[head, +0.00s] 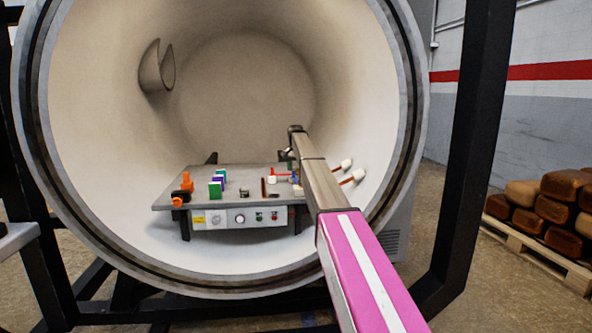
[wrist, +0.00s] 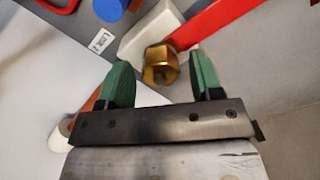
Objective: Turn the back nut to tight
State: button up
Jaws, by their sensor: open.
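A brass hex nut (wrist: 160,63) shows in the wrist view, in front of a white block (wrist: 150,32). A red bar (wrist: 215,22) runs from beside the nut to the upper right. My gripper (wrist: 162,75) has two green fingers, open, one on each side of the nut. A gap shows between the nut and each finger, so the jaws are not closed on it. In the head view my arm reaches over the right side of the grey table (head: 168,197) to its back right. The nut is too small or hidden there.
The table stands inside a round pale chamber (head: 90,110). Orange parts (head: 187,182), green blocks (head: 215,189) and a control panel (head: 239,217) are on its left and front. White-capped rods (head: 346,164) stick out at right. A blue round part (wrist: 110,8) shows near the gripper.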

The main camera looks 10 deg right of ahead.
aim_at(296, 168)
notch_tip(296, 168, up, 10)
jog(key=shift+r, duration=0.25)
dwell(0.4)
